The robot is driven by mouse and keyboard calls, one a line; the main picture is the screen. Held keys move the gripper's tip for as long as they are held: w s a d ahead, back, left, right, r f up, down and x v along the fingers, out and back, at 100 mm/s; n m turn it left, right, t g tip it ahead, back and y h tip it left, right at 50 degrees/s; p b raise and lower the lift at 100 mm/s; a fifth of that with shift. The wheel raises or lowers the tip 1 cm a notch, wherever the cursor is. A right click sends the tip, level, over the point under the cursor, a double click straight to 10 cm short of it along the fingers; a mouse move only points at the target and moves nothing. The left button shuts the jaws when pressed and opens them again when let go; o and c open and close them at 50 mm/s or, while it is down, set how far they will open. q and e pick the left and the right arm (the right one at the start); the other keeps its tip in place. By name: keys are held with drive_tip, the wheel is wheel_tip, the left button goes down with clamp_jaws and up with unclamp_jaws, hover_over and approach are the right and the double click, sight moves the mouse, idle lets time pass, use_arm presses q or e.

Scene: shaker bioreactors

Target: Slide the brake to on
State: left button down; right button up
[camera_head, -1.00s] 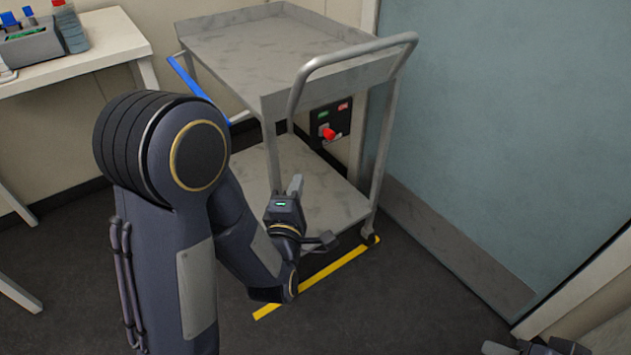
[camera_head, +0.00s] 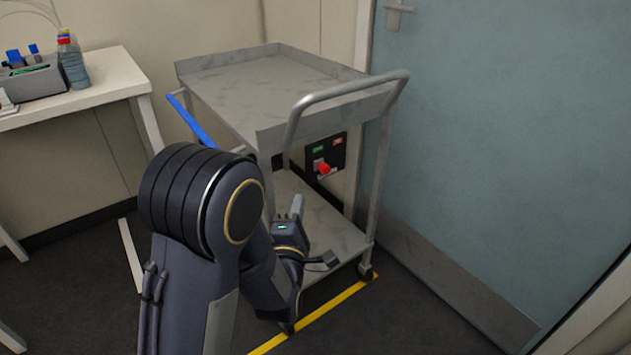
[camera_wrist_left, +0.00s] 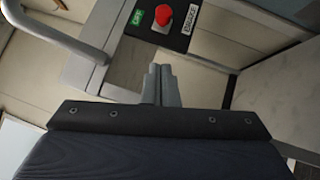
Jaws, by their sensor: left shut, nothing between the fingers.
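The brake is a black panel (camera_head: 341,160) with a red knob (camera_head: 323,168) on its lower left part, below the trolley's top tray near the handle. A green label (camera_head: 318,149) and a small red label (camera_head: 337,142) sit above the knob; their text is too small to read here. In the left wrist view the red knob (camera_wrist_left: 163,15) stands at the top, beside a green label (camera_wrist_left: 137,18). My left gripper (camera_head: 297,205) is shut and empty, pointing up, below the panel and apart from the knob. Its fingers (camera_wrist_left: 162,82) show closed together. My right gripper is out of view.
The grey trolley (camera_head: 270,88) has a raised curved handle (camera_head: 345,91) and a lower shelf (camera_head: 335,232) near my gripper. A teal door (camera_head: 480,150) is on the right. A white table (camera_head: 100,80) with a bottle (camera_head: 72,62) is on the left.

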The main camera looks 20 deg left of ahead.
sight(325, 169)
use_arm(q)
drive_tip(key=w+d+r, duration=0.1)
drive_tip(key=w+d, duration=0.1)
drive_tip(key=w, duration=0.5)
drive_tip(key=shift+r, duration=0.4)
drive_tip(key=shift+a, duration=0.1)
drive_tip(key=w+d+b, duration=0.4)
drive_tip(key=w+b, duration=0.1)
drive_tip(key=b, duration=0.2)
drive_tip(key=shift+r, duration=0.15)
